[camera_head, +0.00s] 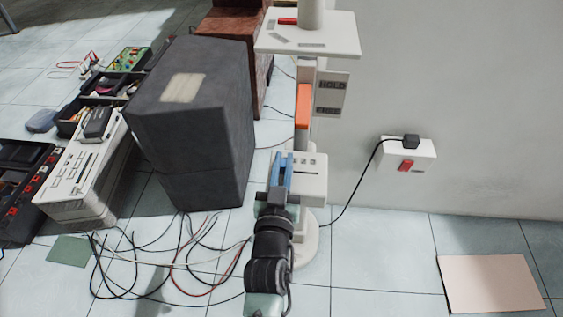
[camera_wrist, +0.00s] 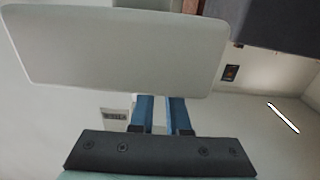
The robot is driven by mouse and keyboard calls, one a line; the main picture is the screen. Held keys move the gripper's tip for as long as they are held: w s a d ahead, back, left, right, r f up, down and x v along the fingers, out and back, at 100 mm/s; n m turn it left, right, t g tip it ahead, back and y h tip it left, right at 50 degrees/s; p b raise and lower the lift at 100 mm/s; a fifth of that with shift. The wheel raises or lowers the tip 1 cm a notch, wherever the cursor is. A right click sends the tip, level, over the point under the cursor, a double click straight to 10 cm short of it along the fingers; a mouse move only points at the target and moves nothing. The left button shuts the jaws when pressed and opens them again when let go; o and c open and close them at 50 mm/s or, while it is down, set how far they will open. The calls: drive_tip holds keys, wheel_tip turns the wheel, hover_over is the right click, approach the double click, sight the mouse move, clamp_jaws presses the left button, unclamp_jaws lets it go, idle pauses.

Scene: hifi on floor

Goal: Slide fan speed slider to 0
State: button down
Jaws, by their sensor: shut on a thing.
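A white stand carries a small white box (camera_head: 311,177) with dark slots on its top face. My gripper (camera_head: 283,158) is at the left side of this box, its two blue fingers pointing up and away. In the wrist view the fingers of my gripper (camera_wrist: 161,98) have a narrow gap between them, and their tips are hidden by a pale panel (camera_wrist: 120,48). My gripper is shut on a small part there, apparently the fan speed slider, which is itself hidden. The slider's marks and setting cannot be read.
Above stand an orange lever (camera_head: 303,106), a HOLD/FREE label (camera_head: 331,95) and a white top plate (camera_head: 335,37). A dark grey cabinet (camera_head: 190,120) is close on the left. Loose cables (camera_head: 165,265) lie on the floor. A wall socket (camera_head: 408,155) is right; floor there is mostly clear.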

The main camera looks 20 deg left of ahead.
drive_tip(key=c, duration=1.1)
unclamp_jaws()
drive_tip(key=shift+s+a, duration=0.15)
drive_tip(key=shift+a, duration=0.2)
drive_tip(key=shift+o, duration=1.1)
drive_tip(key=shift+d, duration=0.15)
drive_tip(key=p+v, duration=0.5)
drive_tip(key=v, duration=0.7)
drive_tip(key=shift+s, duration=0.4)
drive_tip(key=shift+d+r, duration=0.1)
drive_tip(key=shift+d, duration=0.05)
